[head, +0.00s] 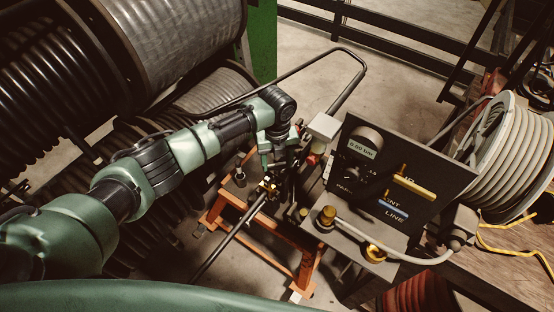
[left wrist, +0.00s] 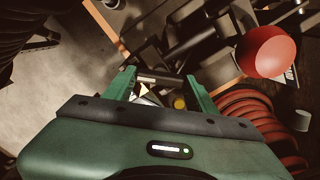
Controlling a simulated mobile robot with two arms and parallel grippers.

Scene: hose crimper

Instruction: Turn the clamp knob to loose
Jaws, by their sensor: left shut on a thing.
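My left gripper (head: 268,184) reaches down over the orange-legged stand in the head view. In the left wrist view its two green fingers (left wrist: 163,88) stand on either side of a small dark piece, which I take to be the clamp knob (left wrist: 158,79). The fingers are shut on it. The knob is mostly hidden, so its turn position cannot be read. Small brass-coloured parts show by the fingertips in the head view. My right gripper is not in view.
A black control panel (head: 385,190) with a pressure display, a dial and a yellow handle stands right of my gripper. A red ball knob (left wrist: 265,51) is close by. Large hose reels (head: 180,40) fill the left. A bent dark bar (head: 345,90) rises behind the stand (head: 285,245).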

